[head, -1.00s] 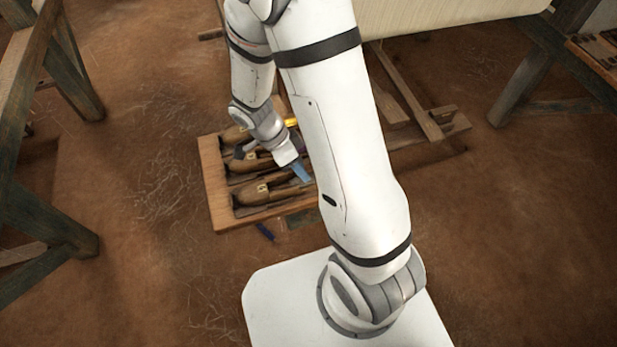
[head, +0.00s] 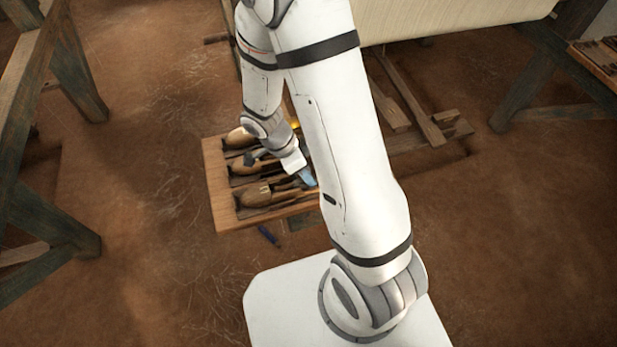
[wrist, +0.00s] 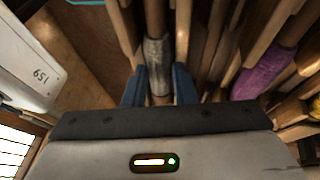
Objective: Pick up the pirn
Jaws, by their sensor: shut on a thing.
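The pirn (wrist: 157,58), wound with grey thread on a brown wooden stick, stands between the two blue fingers of my gripper (wrist: 159,88) in the wrist view. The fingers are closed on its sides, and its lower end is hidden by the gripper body. In the head view my gripper (head: 308,180) is low over the right part of a wooden tray (head: 215,187). The pirn cannot be made out there, as my arm covers that part.
A purple-wound pirn (wrist: 262,75) lies to the right in the wrist view, among wooden dividers. Several wooden shuttles (head: 254,195) lie in the tray. Loom posts (head: 50,220) stand at left; the earthen floor between is open.

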